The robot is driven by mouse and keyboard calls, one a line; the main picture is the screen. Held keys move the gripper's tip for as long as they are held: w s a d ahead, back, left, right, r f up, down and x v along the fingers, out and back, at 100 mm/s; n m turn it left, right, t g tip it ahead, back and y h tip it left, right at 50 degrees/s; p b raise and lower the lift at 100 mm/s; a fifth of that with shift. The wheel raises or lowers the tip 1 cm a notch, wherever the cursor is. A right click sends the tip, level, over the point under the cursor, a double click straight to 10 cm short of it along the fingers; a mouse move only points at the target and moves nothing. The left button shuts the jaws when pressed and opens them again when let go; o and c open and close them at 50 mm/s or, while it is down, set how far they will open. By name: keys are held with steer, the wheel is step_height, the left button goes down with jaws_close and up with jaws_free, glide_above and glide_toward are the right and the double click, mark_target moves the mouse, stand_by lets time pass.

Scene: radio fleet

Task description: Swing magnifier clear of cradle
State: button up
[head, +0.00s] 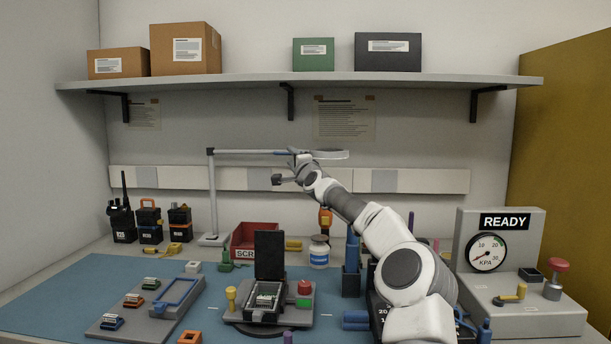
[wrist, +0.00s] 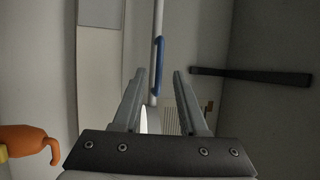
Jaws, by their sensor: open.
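The magnifier stands on a pale post (head: 213,190) at the back left. Its horizontal arm (head: 245,152) runs right to a ring-shaped head (head: 330,154), high above the bench and behind the cradle. The cradle (head: 262,313) sits at front centre with its dark lid (head: 270,255) upright and a device inside. My gripper (head: 291,158) is raised at the magnifier arm, left of its head. In the wrist view, the open jaws (wrist: 159,75) point at the blue grip (wrist: 160,66) on the pale magnifier arm. The grip shows between the fingers; contact cannot be told.
A shelf (head: 300,82) with boxes hangs above. A red scrap bin (head: 255,237) and a white jar (head: 319,254) stand behind the cradle. A gauge panel (head: 520,285) is at right, and a parts tray (head: 150,309) at left. Black radios (head: 122,222) stand back left.

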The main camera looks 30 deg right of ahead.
steer(key=v, duration=1.2)
steer(key=shift+s+a+r, duration=0.15)
steer(key=shift+s+a, duration=0.05)
steer(key=shift+s, duration=0.15)
